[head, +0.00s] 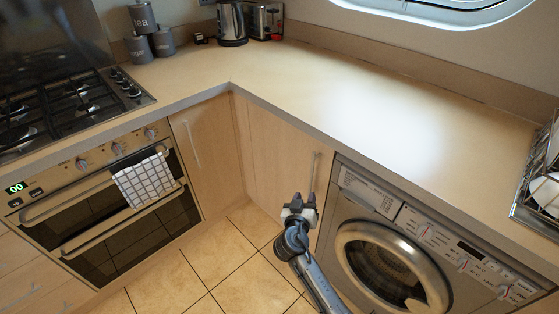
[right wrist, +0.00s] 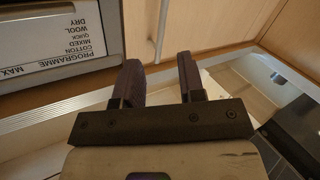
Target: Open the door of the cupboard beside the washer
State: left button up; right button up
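The cupboard door (head: 276,150) is a pale wood panel left of the washer (head: 385,245), and it looks shut. Its slim upright metal handle (head: 314,172) is near the edge beside the washer. My right gripper (head: 299,201) is in front of the door, at the handle's lower end in the picture. In the right wrist view its two dark fingers (right wrist: 160,80) are apart with nothing held between them. The handle (right wrist: 162,25) shows there just beyond the fingertips, in line with the gap. I cannot tell whether they touch. My left gripper is not in view.
The worktop (head: 290,85) overhangs the cupboard and washer. An oven (head: 110,210) with a checked towel (head: 143,180) stands left, next to another cupboard door (head: 199,150). A dish rack (head: 545,180) is at the far right. Tiled floor (head: 230,270) is clear.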

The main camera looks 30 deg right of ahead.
aim_at(312, 169)
jog(key=w+d+m, duration=0.1)
jog(key=w+d, duration=0.1)
jog(key=w+d+t, duration=0.1)
jog(key=w+d, duration=0.2)
jog(key=w+d+r+m+b, duration=0.1)
jog(key=w+d, duration=0.2)
jog(key=shift+w+d+m+t, duration=0.1)
jog(key=shift+d+m+t, duration=0.1)
jog(key=shift+m+t, duration=0.15)
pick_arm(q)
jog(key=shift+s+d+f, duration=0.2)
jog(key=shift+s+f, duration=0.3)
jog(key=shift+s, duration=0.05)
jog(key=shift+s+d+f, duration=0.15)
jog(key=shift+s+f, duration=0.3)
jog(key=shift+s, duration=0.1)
pick_arm(e)
jog(key=shift+w+d+r, duration=0.1)
jog(key=shift+w+d, duration=0.4)
jog(key=shift+w, duration=0.05)
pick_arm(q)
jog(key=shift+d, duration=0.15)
pick_arm(e)
grip_shut()
